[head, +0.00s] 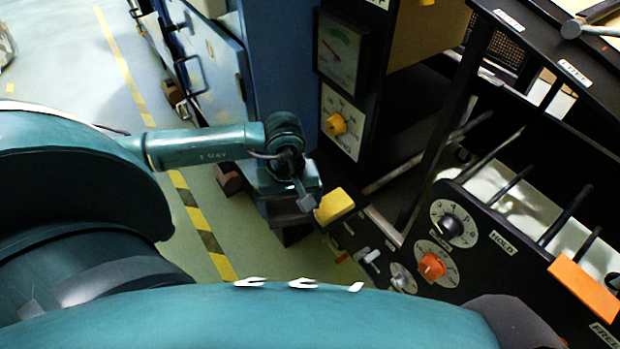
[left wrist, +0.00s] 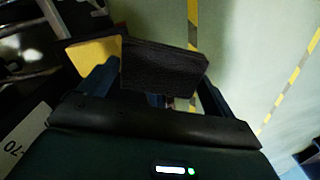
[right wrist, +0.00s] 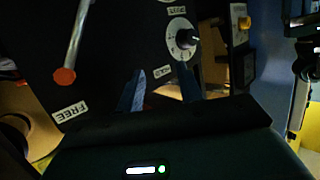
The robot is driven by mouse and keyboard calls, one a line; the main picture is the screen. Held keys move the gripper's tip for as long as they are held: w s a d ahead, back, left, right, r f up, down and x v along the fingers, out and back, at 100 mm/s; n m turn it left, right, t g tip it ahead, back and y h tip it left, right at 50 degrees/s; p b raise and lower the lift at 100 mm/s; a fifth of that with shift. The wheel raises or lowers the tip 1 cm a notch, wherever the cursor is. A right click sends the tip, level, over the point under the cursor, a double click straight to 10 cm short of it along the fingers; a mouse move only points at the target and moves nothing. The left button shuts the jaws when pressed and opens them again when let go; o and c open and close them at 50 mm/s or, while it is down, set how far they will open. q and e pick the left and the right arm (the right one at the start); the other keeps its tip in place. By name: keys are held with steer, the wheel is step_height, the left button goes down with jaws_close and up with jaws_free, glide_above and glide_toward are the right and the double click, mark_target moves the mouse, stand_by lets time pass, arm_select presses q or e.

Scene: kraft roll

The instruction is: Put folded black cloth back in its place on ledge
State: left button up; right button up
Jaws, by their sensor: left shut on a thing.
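The folded black cloth (left wrist: 165,70) shows in the left wrist view as a dark, flat-sided block. My left gripper (head: 300,194) is shut on it, with one finger at each side of the cloth. In the head view, the left gripper is beside a yellow block (head: 335,205) at the left end of the black machine panel (head: 480,255). The cloth is hard to make out there against the dark gripper. My right gripper (right wrist: 160,88) has its fingers apart and empty, facing the black panel. I cannot tell which surface is the ledge.
The panel carries an orange knob (head: 432,265), a black knob (head: 453,226) and toggle switches. Dark rods and an orange bar (head: 584,288) stand to the right. A blue cabinet (head: 215,60) is behind the left arm. Open floor with yellow-black tape (head: 210,240) lies left.

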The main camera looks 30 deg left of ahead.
arm_select(q)
steer(key=w+a, duration=0.1)
steer(key=w, duration=0.3)
steer(key=w+a+b, duration=0.1)
steer(key=w, duration=0.3)
steer(key=w+a+f, duration=0.1)
steer(key=w, duration=0.3)
steer(key=shift+w+a+f, duration=0.1)
steer(key=shift+w+a, duration=0.15)
steer(key=shift+a, duration=0.05)
step_height(320, 180, down, 5)
steer(key=shift+f+b, duration=0.1)
steer(key=shift+b, duration=0.5)
steer(key=shift+w+a+f, duration=0.1)
steer(key=shift+w+f, duration=0.1)
steer(key=shift+f, duration=0.1)
arm_select(e)
steer(key=f, duration=0.2)
steer(key=a+f+n, duration=0.1)
steer(key=shift+w, duration=0.3)
arm_select(q)
steer(key=o, duration=0.6)
arm_select(e)
steer(key=shift+r, duration=0.15)
